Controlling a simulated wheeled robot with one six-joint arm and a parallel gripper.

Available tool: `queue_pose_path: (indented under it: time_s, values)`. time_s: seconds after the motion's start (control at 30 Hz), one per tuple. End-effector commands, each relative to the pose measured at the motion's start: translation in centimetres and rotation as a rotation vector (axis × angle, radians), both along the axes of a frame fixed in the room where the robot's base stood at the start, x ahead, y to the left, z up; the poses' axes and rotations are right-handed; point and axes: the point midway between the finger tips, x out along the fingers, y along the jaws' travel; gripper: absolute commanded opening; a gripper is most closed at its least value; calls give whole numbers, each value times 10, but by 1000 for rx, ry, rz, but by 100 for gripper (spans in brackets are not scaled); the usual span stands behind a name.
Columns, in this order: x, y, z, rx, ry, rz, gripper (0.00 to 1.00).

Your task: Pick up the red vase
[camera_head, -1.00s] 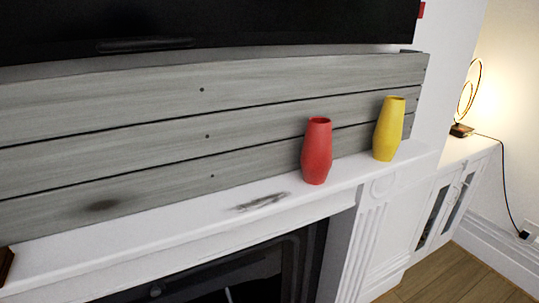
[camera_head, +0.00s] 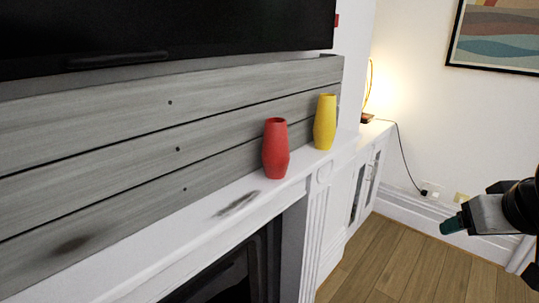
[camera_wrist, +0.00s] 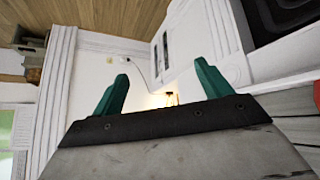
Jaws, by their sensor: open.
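The red vase (camera_head: 275,149) stands upright on the white mantel shelf (camera_head: 150,259) in the head view, near the shelf's far right end. A yellow vase (camera_head: 325,122) stands just behind it to the right. My gripper (camera_head: 455,226) shows at the right edge of the head view, well right of the vase and over the floor side. In the wrist view, my gripper's two green fingers (camera_wrist: 160,88) are spread apart with nothing between them.
A black TV (camera_head: 170,35) hangs above the grey plank wall (camera_head: 120,125). A lit lamp (camera_head: 368,95) stands on a white cabinet (camera_head: 363,165) beyond the mantel. The wood floor (camera_head: 390,265) is clear in front of the fireplace (camera_head: 240,270).

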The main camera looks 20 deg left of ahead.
Motion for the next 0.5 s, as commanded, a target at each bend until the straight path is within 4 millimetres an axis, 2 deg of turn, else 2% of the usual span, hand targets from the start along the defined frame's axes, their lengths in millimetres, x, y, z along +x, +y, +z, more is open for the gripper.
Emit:
queue_pose_path:
  time_s: [0.03, 0.07, 0.1, 0.17, 0.2, 0.3, 0.4, 0.5]
  values:
    - [26, 31, 2, 20, -86, 77, 77]
    - [39, 50, 6, 39, -145, 121, 77]
    - [54, 76, 10, 69, -220, 183, 77]
    - [71, 119, 18, 126, -324, 278, 77]
    - [76, 148, 22, 172, -384, 345, 77]
    - [78, 214, 33, 294, -509, 500, 77]
    - [67, 266, 42, 410, -592, 624, 77]
    - [55, 298, 47, 497, -641, 707, 77]
